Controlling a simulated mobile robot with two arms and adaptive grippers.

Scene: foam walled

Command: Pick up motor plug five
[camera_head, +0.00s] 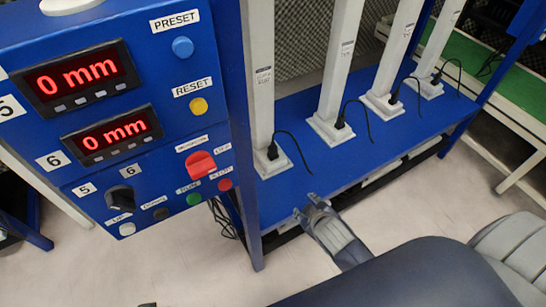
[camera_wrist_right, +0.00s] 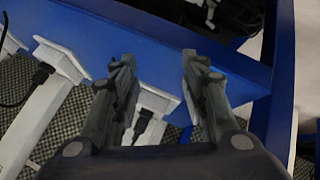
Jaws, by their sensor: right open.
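Several black plugs sit at the feet of white columns on a blue platform (camera_head: 335,165). In the head view they are the nearest plug (camera_head: 272,152), a second plug (camera_head: 339,123), a third (camera_head: 393,97) and a far one (camera_head: 436,76). I cannot tell which is motor plug five. My right gripper (camera_head: 311,207) is open and empty at the platform's front edge, apart from the plugs. In the right wrist view its spread fingers (camera_wrist_right: 156,62) show before the blue platform. One dark plug (camera_wrist_right: 142,123) shows partly between them, another (camera_wrist_right: 42,73) to the left. My left gripper is out of view.
A blue control panel (camera_head: 150,15) with red displays, buttons and labels 5 and 6 stands at the left. Black cables (camera_head: 300,150) trail from the plugs. White columns (camera_head: 339,60) rise from the platform, with mesh behind. A green surface (camera_head: 465,60) lies at the back right.

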